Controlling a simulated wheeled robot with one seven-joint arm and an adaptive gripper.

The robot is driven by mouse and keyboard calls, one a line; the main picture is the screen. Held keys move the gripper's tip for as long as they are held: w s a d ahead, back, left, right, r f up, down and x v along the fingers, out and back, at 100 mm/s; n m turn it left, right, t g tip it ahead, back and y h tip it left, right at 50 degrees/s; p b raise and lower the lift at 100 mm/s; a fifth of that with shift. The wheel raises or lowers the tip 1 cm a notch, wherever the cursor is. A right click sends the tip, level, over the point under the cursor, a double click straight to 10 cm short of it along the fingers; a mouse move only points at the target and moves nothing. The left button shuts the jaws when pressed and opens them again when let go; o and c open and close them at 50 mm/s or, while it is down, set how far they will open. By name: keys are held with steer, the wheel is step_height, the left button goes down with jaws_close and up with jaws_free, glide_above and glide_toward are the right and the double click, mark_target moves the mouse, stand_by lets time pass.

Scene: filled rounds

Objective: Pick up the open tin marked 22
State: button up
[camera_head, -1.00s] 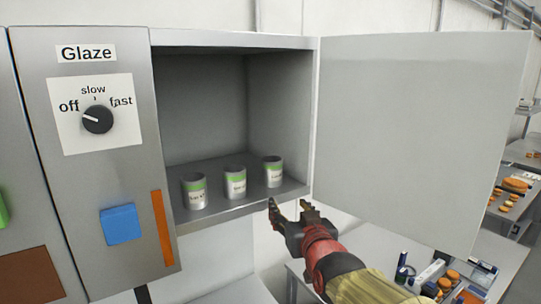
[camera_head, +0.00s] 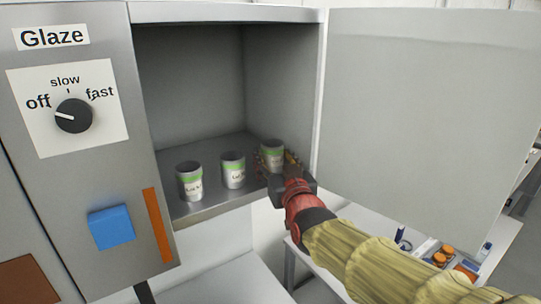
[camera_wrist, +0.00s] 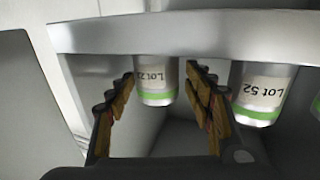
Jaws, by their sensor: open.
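The tin marked 22 (camera_head: 272,152) is the rightmost of three in the open cabinet, white with a green band. In the wrist view this tin (camera_wrist: 155,82) appears upside down, its label reading Lot 22, with the last digit near the edge. My gripper (camera_head: 276,164) is open at the shelf's front, its fingers on either side of this tin. The wrist view also shows the gripper (camera_wrist: 160,76) with the tin between its fingertips and gaps on both sides. Whether the tin has a lid is hard to tell.
A tin marked Lot 52 (camera_wrist: 262,92) stands beside my gripper, the middle tin (camera_head: 233,170) in the head view. Another tin (camera_head: 189,181) stands at the left. The cabinet shelf (camera_head: 215,205) has a front edge under my gripper. The open door (camera_head: 425,110) is to the right.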

mark_target(268, 145)
steer(key=p+x, duration=0.2)
steer(key=x, duration=0.5)
steer(key=shift+w+d+r, duration=0.1)
steer(key=shift+w, duration=0.15)
steer(key=shift+c, duration=1.2)
steer(key=c, duration=0.8)
steer(key=shift+c, duration=0.8)
